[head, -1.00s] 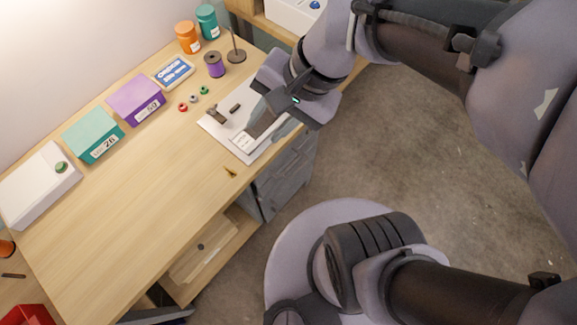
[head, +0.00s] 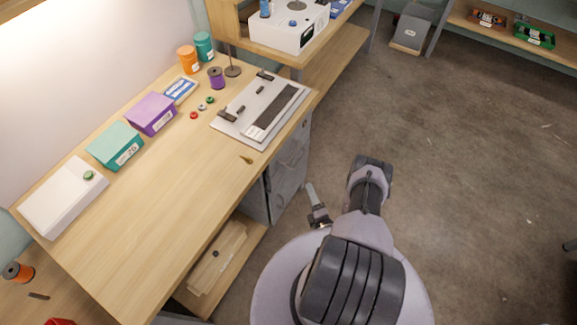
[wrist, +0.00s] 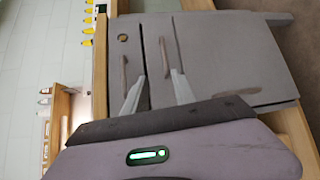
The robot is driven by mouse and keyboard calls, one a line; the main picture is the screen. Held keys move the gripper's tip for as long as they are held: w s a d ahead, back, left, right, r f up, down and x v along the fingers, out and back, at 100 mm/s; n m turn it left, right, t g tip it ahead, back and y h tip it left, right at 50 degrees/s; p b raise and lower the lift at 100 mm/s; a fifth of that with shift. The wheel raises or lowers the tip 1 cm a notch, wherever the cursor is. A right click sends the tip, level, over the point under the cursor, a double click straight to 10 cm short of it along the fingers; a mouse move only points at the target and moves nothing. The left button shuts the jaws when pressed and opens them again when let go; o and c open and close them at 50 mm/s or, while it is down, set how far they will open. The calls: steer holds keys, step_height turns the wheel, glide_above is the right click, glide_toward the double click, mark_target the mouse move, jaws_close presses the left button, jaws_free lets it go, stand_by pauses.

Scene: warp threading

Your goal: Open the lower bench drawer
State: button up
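The grey drawer unit (head: 287,178) stands under the right end of the wooden bench. In the wrist view it appears turned sideways, with the bench top to the left. The upper drawer (wrist: 128,48) has a round lock and a bar handle. In the head view my gripper (head: 312,194) is low beside the unit.
The bench top (head: 150,220) bears boxes, spools and a grey board (head: 262,108). A low wooden shelf (head: 222,262) is left of the unit.

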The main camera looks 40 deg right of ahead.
steer(key=d+f+b+x, duration=0.1)
steer(key=b+x, duration=0.5)
steer(key=x, duration=1)
steer(key=shift+m+h+b, duration=0.3)
steer(key=shift+b, duration=0.05)
steer(key=shift+f, duration=0.1)
jaws_close()
